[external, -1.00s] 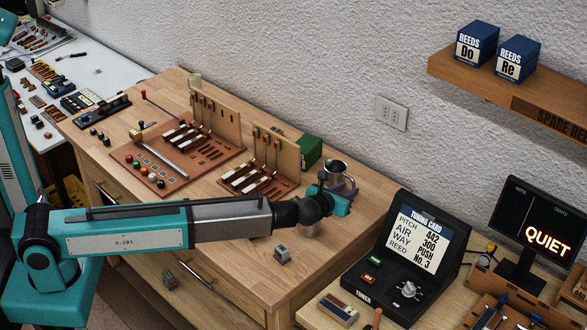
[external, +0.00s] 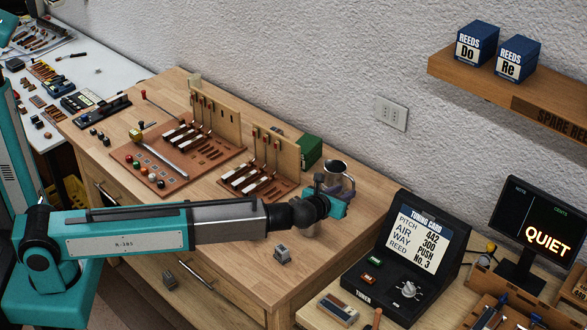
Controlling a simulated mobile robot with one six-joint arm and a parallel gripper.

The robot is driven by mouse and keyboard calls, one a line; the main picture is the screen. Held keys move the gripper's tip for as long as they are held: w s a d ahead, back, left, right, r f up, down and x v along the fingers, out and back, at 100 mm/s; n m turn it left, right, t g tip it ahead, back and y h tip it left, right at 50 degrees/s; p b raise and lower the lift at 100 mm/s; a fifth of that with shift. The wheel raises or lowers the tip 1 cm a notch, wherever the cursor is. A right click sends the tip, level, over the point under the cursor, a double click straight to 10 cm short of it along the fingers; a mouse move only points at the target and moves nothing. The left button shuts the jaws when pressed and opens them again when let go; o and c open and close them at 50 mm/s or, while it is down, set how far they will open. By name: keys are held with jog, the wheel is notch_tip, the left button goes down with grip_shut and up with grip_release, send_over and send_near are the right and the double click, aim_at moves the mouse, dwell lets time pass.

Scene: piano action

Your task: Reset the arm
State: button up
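My teal arm stretches from the lower left across the front of the wooden bench (external: 345,240). My gripper (external: 330,196) is at the arm's end, over the bench's right part, close in front of the metal mug (external: 337,172). I cannot tell whether it touches the mug. Its fingers are small and partly hidden by the wrist, so I cannot see whether they are open or shut.
Piano action boards with keys (external: 190,135) (external: 262,172) stand behind the arm. A small grey block (external: 282,254) sits near the bench's front edge. The tuner (external: 405,255) stands to the right, with a monitor (external: 540,232) reading QUIET. A shelf (external: 500,88) with two blue reed boxes hangs above.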

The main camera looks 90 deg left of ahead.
jog(key=s+d+f+t+h+p, duration=0.15)
jog(key=d+h, duration=0.45)
jog(key=d, duration=1.8)
jog(key=s+d+h+p, duration=0.1)
jog(key=s+d+h, duration=0.4)
jog(key=d, duration=1.9)
jog(key=s+a+f+n+g+b, duration=0.15)
jog(key=s+f+n, duration=0.35)
jog(key=f, duration=0.5)
jog(key=s+a+f+n+g, duration=0.3)
jog(key=s+f, duration=0.4)
jog(key=f, duration=0.3)
jog(key=s+a+f+n+g+b, duration=0.1)
jog(key=s+a+f+n+g, duration=0.15)
jog(key=s+f, duration=0.5)
jog(key=s+a+f+n+g, duration=0.2)
jog(key=s+f+n, duration=0.2)
jog(key=s, duration=0.5)
jog(key=s+a+f+n+g, duration=0.3)
jog(key=s+f+n, duration=0.2)
jog(key=s, duration=0.5)
jog(key=s+a+f+n+g, duration=0.2)
jog(key=s+f+n+g, duration=0.1)
jog(key=s+f+n, duration=0.2)
jog(key=s+f, duration=0.2)
jog(key=s, duration=0.2)
jog(key=shift+s+a+b, duration=0.25)
jog(key=shift+b, duration=0.05)
